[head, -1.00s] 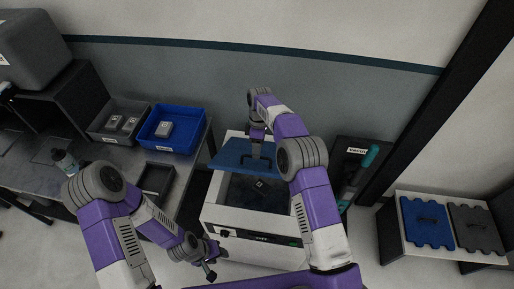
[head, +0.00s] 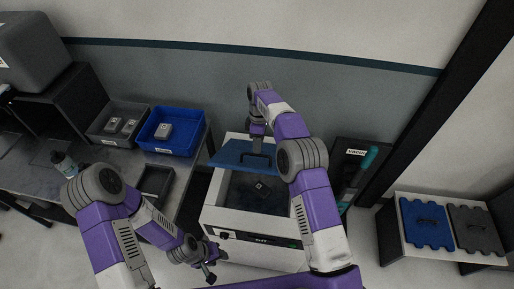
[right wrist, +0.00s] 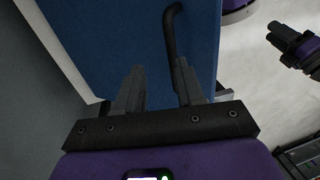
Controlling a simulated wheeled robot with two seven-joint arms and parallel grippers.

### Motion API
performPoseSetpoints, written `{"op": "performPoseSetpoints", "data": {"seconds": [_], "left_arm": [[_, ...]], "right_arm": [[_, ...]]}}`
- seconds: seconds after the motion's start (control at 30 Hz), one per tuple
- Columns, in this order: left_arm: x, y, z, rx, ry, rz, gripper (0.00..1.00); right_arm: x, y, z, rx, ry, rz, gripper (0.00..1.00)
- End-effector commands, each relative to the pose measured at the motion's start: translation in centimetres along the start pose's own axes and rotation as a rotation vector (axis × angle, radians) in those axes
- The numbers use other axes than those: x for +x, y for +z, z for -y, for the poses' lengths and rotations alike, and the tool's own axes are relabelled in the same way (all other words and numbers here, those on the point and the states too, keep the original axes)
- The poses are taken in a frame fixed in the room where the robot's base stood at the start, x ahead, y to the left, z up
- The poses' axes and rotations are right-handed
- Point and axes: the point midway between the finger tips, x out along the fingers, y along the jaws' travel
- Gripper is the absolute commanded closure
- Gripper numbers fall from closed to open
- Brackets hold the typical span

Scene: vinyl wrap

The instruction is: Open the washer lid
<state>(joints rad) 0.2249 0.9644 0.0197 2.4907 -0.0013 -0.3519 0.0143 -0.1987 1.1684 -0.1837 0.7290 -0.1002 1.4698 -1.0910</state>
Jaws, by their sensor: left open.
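The washer is a white box (head: 217,218) in the middle of the head view. Its blue lid (head: 232,154) is raised and tilted at the back, so the dark interior shows with a small square part (head: 262,187) inside. The lid has a black handle (head: 258,162), which also shows in the right wrist view (right wrist: 170,35). My right gripper (head: 258,144) is at the lid beside the handle; in the right wrist view its fingers (right wrist: 158,82) are apart, with blue lid surface behind the gap. My left gripper (head: 211,267) is open and empty, low in front of the washer.
A blue bin (head: 187,142) and a grey bin (head: 105,132) stand on the bench at left, with a bottle (head: 65,163) and dark tray (head: 157,181). A teal-handled tool (head: 370,158) stands right of the washer. A stand at right holds blue (head: 425,212) and grey (head: 474,241) panels.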

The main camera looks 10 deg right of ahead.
Motion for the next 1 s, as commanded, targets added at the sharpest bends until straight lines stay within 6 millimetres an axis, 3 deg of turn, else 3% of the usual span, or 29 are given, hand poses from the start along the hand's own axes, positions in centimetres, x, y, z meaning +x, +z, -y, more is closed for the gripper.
{"op": "performPoseSetpoints", "data": {"seconds": [0.1, 0.3, 1.0], "left_arm": [[-0.4, 0.0, -0.2, 0.0, 0.0, 0.0, 0.57], [-0.9, 0.0, -0.4, 0.0, 0.0, 0.0, 0.57], [-1.0, 0.0, -0.4, 0.0, 0.0, 0.0, 0.57]], "right_arm": [[-2.4, -0.2, 0.1, -0.002, 0.002, -0.004, 0.62], [-4.5, -0.3, 0.3, -0.004, -0.003, -0.004, 0.62], [-5.0, -0.3, 0.5, -0.005, -0.006, -0.004, 0.62]]}}
